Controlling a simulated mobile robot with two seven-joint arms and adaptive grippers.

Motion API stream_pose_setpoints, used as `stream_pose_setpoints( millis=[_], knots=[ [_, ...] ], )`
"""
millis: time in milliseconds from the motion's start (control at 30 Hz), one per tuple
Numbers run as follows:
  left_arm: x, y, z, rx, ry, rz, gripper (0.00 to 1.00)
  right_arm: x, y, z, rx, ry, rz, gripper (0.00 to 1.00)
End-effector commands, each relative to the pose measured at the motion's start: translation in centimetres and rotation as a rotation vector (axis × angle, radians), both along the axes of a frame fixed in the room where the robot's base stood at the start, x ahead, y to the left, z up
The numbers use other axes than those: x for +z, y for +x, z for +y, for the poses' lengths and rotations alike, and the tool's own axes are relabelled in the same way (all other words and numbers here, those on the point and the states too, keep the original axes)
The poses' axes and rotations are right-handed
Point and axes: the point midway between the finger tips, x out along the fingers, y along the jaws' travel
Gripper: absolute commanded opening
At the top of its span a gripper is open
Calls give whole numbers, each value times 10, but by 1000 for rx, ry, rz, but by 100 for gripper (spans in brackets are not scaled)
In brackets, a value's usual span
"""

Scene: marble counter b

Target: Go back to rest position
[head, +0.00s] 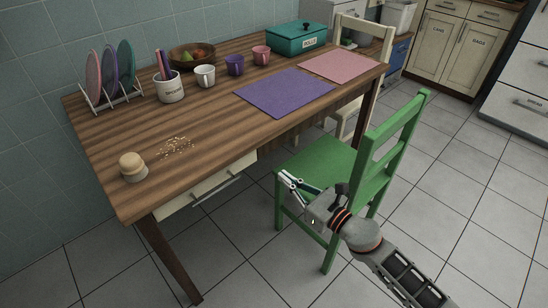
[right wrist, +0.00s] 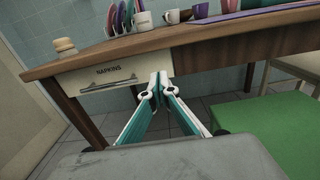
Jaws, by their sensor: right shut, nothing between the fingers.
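My right gripper (head: 287,182) hangs in the air in front of the table, over the seat of the green chair in the head view. In the right wrist view its fingers (right wrist: 155,88) come together at the tips with nothing between them. My left gripper is not in view.
The wooden table (head: 205,115) holds a round wooden-topped object (head: 132,167), scattered crumbs (head: 176,147), a plate rack, mugs, a purple mat (head: 285,92) and a teal box (head: 297,40). The green chair (head: 320,158) stands close by my right arm. Tiled floor (head: 450,160) lies open to the right.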

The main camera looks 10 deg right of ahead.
Motion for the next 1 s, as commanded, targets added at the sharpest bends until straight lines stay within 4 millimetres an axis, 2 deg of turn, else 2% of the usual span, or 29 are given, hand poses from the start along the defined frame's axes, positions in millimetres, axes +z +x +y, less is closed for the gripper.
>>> stream_pose_setpoints(
  millis=[233,367,667,800,1000],
  knots=[
    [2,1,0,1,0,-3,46,-1,-6,-1,-7,36,22,0],
    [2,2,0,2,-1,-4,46,-11,-27,-5,-47,231,144,0],
    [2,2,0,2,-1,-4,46,-56,-115,-41,-283,1089,655,0],
    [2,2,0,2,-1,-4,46,-82,-164,-60,-430,1500,875,0],
    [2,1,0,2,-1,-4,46,-114,-238,-77,-662,2050,1117,0]
  ],
)
